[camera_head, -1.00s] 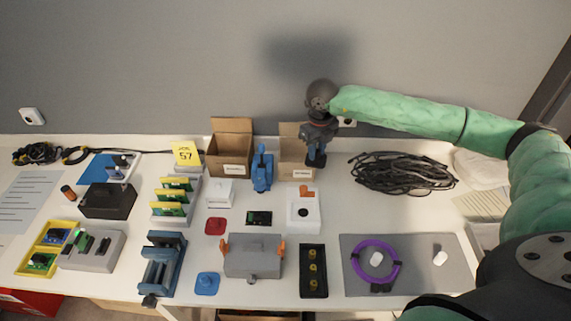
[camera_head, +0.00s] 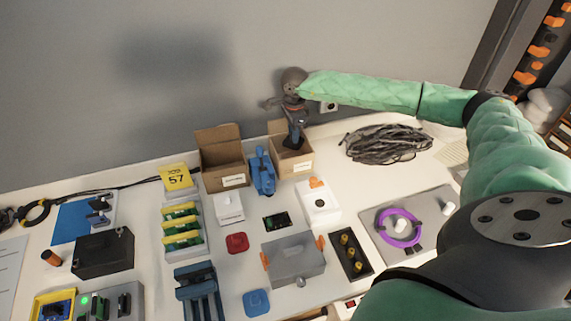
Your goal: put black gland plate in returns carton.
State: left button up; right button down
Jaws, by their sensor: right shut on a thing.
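Two open brown cartons with white labels stand side by side at the back of the bench: a left carton (camera_head: 224,172) and a right carton (camera_head: 284,164). The label print is too small to read, so I cannot tell which is the returns carton. My right gripper (camera_head: 295,137) points down over the right carton's opening. It is shut on a small dark piece, apparently the black gland plate (camera_head: 292,144), at the height of the carton's mouth. Whether the piece touches the carton is unclear. My left gripper is out of view.
A blue tool (camera_head: 262,172) stands between the cartons at the front. A white box (camera_head: 318,203) is in front of the right carton, and a yellow "57" sign (camera_head: 176,177) is left of the cartons. Black cable (camera_head: 385,143) lies coiled to the right.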

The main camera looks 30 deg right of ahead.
aim_at(291, 144)
jog(key=n, duration=0.2)
jog(key=shift+w+a+n, duration=0.15)
jog(key=shift+w+n, duration=0.1)
jog(key=shift+n, duration=0.05)
jog(key=shift+a+n, duration=0.1)
jog(key=shift+n, duration=0.6)
jog(key=shift+f+n, duration=0.1)
jog(key=shift+n, duration=1.1)
jog(key=shift+w+n, duration=0.1)
jog(key=shift+n, duration=0.9)
notch_tip(291, 144, down, 5)
jog(key=shift+f+p, duration=0.1)
jog(key=shift+p, duration=1.1)
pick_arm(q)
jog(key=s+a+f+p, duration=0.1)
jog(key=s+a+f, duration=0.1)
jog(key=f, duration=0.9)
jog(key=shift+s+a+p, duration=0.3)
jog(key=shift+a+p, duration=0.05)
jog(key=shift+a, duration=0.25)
pick_arm(e)
jog(key=shift+f, duration=2.4)
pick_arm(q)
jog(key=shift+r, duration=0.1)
pick_arm(e)
jog(key=shift+f, duration=0.1)
jog(key=c, duration=1.2)
grip_release()
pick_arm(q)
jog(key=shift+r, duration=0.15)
